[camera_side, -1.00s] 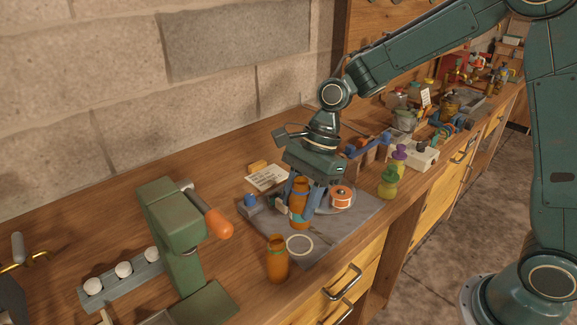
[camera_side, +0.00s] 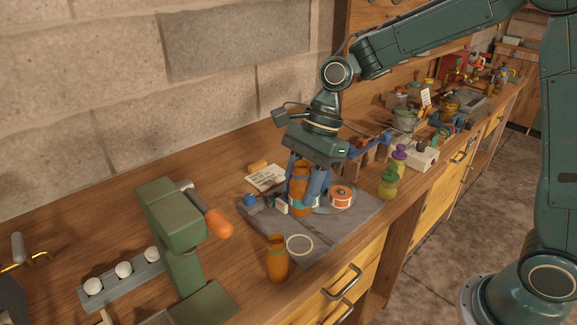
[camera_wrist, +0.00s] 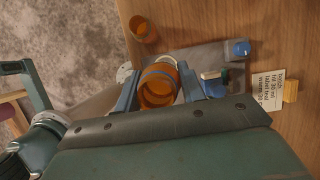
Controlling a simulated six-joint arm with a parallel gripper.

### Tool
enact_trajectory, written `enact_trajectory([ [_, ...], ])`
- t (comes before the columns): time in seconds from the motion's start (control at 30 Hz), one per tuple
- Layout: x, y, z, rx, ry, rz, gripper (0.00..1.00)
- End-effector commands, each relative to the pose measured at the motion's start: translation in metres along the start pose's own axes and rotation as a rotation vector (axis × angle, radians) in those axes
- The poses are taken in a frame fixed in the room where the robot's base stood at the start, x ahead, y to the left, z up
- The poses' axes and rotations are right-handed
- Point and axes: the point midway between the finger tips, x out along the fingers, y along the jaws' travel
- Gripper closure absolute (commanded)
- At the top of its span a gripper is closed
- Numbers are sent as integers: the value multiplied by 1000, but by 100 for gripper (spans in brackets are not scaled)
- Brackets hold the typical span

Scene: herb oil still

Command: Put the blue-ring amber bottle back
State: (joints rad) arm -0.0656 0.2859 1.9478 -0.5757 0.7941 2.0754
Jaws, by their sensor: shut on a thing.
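The blue-ring amber bottle (camera_side: 301,186) is upright between the fingers of my gripper (camera_side: 305,195), over the grey mat in the side view. The wrist view looks down on its open mouth (camera_wrist: 156,91) and blue band, with one finger of my gripper (camera_wrist: 160,90) on each side. My gripper is shut on it, and the bottle appears lifted slightly above the mat. A white ring mark (camera_side: 299,244) lies empty on the mat's near part. A second amber bottle with a greenish ring (camera_side: 277,262) stands to the left of that mark.
A green press (camera_side: 175,225) with an orange handle stands at left. Green and purple bottles (camera_side: 388,183) stand right.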

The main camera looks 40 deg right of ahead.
Motion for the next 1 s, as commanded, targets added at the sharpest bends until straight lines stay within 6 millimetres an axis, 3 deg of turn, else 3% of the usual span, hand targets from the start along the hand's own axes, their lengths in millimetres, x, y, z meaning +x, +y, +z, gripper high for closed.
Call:
enact_trajectory([
  [0.63,-2,-4,6,-2,-3,-1,90],
  [1.0,-19,-30,46,-1,-17,3,90],
])
